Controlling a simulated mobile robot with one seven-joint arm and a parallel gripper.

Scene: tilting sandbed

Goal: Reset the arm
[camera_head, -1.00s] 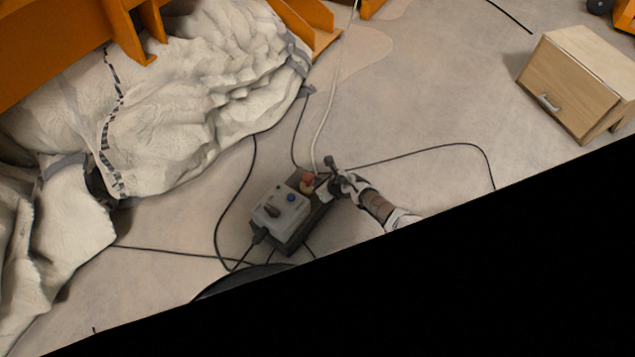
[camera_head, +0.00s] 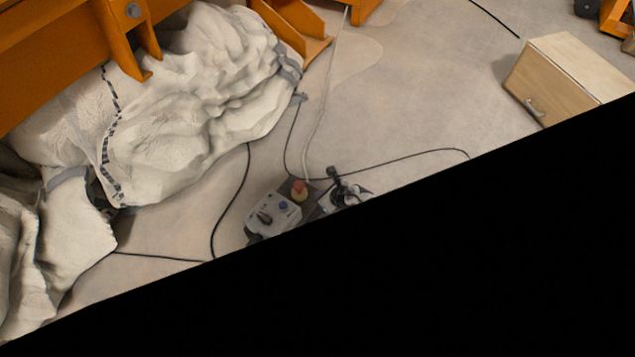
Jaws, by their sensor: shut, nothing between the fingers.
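My gripper (camera_head: 332,174) is at the lower middle of the view, just right of a control box and above the floor in the picture. It looks dark and small, with its fingers together and nothing seen between them. Most of my arm behind it is hidden by a black area. The grey control box (camera_head: 270,217) has a red button (camera_head: 299,190) and a blue button (camera_head: 283,208) on it. I cannot tell whether my gripper touches the box. The lower part of the box is cut off by the black area.
A large white fabric cover (camera_head: 190,130) lies under an orange steel frame (camera_head: 60,50) at the left. Black cables (camera_head: 248,170) run across the floor. A wooden cabinet (camera_head: 580,62) stands at the upper right. The floor (camera_head: 410,90) between is open. Black fills the lower right.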

